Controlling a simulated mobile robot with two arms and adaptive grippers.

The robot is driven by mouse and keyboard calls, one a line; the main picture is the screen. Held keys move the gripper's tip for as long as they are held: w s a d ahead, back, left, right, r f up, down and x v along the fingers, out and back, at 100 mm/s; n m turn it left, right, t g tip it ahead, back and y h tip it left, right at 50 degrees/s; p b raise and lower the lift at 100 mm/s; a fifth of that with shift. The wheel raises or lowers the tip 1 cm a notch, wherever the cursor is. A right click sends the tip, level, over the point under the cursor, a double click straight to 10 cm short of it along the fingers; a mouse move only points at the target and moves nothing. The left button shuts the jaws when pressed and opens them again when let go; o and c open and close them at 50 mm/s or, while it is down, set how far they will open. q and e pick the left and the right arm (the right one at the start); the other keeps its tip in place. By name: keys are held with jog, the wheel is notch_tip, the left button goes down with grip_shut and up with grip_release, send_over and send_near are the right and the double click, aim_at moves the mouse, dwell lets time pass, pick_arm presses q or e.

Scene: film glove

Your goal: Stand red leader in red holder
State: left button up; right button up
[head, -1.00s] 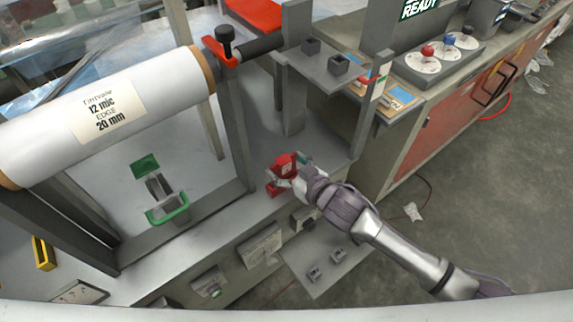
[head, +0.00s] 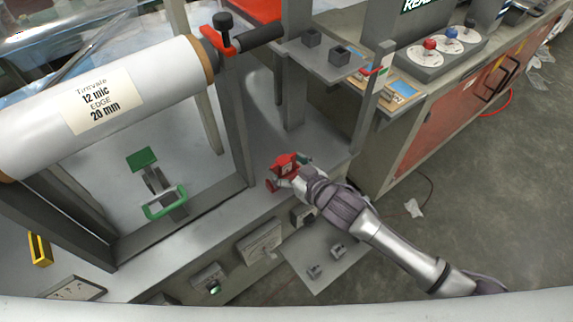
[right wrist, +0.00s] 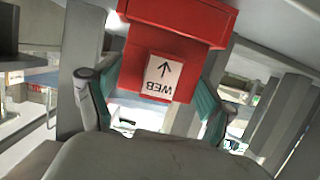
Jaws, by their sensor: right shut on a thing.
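The red leader (head: 286,161) is a red block, held at the front of the grey bench below the roll stand. In the right wrist view the red block (right wrist: 172,50) has a wider upper part and a white label with an arrow and the word WEB, upside down. My right gripper (head: 286,172) is shut on it, with teal finger pads (right wrist: 155,100) on both sides. Another red patch (head: 272,185) shows just below left of the gripper. I cannot tell whether it is the red holder or part of the leader. My left gripper is not in view.
A large white film roll (head: 150,95) spans the upper left. A green-framed fixture (head: 165,203) stands under it. A grey post (head: 372,105) and a shelf with two dark blocks (head: 325,58) are right of the leader. A lower shelf (head: 322,262) juts out in front.

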jog(key=shift+f, duration=0.4)
jog(key=o, duration=1)
jog(key=v, duration=1.2)
